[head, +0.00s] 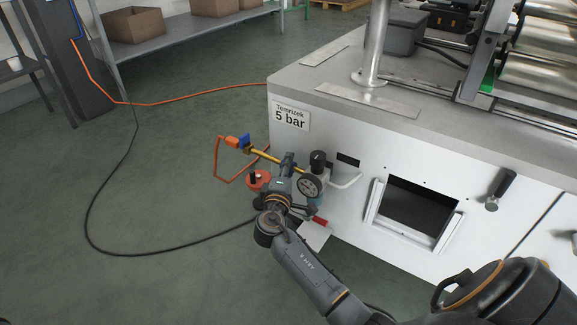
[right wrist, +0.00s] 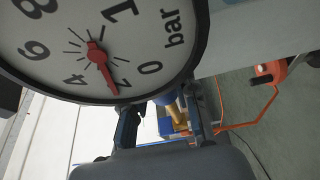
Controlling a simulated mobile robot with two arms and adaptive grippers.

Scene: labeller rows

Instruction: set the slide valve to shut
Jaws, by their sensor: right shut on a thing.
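The pressure gauge (head: 310,187) sits on the air line at the cabinet's left front corner. My right gripper (head: 287,163) is at the line just left of the gauge, with its wrist below. In the right wrist view my right gripper (right wrist: 165,118) has its two fingers on either side of a blue and brass part (right wrist: 166,100), which I take to be the slide valve, and is shut on it. The palm and fingers hide much of this part, so I cannot tell its position. The gauge dial (right wrist: 90,50) shows its red needle close to the 2. My left gripper is not in view.
An orange fitting with a blue piece (head: 240,141) ends the yellow pipe (head: 263,154). A red disc (head: 258,180) with a black top is close left of my wrist. A black regulator knob (head: 318,160) stands above the gauge. The green floor (head: 180,190) on the left is mostly clear.

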